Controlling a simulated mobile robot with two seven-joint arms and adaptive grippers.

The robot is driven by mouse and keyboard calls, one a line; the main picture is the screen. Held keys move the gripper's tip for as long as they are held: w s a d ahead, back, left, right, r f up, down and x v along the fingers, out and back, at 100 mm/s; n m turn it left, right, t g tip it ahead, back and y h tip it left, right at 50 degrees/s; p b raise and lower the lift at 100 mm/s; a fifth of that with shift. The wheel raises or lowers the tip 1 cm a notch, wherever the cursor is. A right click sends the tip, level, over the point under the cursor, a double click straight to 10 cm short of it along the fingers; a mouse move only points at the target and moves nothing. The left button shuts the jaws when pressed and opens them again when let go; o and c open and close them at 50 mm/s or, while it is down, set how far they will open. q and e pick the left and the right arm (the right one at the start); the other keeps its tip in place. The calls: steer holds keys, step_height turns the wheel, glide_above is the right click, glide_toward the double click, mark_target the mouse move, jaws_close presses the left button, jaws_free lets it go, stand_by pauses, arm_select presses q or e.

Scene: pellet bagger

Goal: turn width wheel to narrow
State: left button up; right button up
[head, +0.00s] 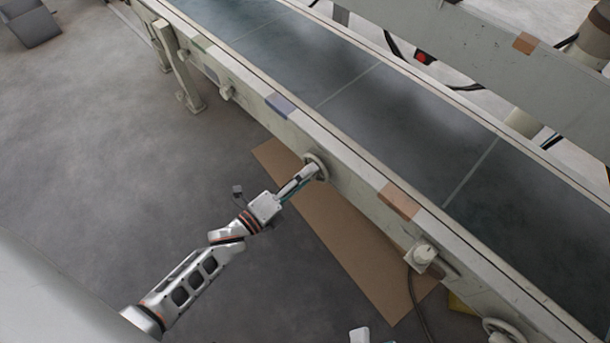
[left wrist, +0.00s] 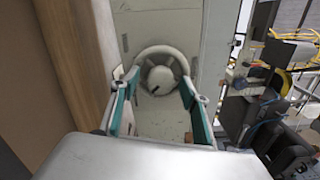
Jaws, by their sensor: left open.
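A pale round handwheel (head: 322,163) sits on the side rail of the conveyor, and my left gripper (head: 306,176) reaches up to it from the lower left. In the left wrist view the wheel (left wrist: 160,56) faces the camera, with a grey rim, a domed hub and a dark mark low on the hub. My left gripper (left wrist: 160,88) is open there, one finger on each side of the wheel's lower part. I cannot tell whether the fingers touch the rim.
The conveyor belt (head: 390,105) runs diagonally behind the rail. A brown board (head: 350,240) lies below. Cables and machinery (left wrist: 275,90) stand right of the wheel.

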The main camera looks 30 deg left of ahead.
arm_select(q)
steer(key=shift+s, duration=0.1)
steer(key=v, duration=1.1)
steer(key=shift+s+a, duration=0.15)
steer(key=shift+s, duration=0.25)
steer(key=shift+r, duration=0.15)
steer(key=shift+w+d+n+g+h+p, duration=0.15)
steer(key=shift+w+d+n+p, duration=0.65)
steer(key=shift+w+n, duration=1.7)
steer(key=shift+w+d+n+g+h+p, duration=0.1)
steer(key=shift+w+d+n+h+p, duration=0.25)
steer(key=shift+w+n+p, duration=2.2)
steer(key=shift+w+d+n+g+h+b, duration=0.1)
steer(key=shift+w+d+n+b, duration=0.4)
steer(key=shift+n, duration=3.95)
arm_select(e)
steer(key=w+d+r+n, duration=0.1)
steer(key=w+d+n, duration=0.1)
steer(key=d+n, duration=0.4)
steer(key=shift+r+n+g+h, duration=0.2)
steer(key=shift+n+g+h, duration=0.15)
steer(key=shift+n, duration=0.35)
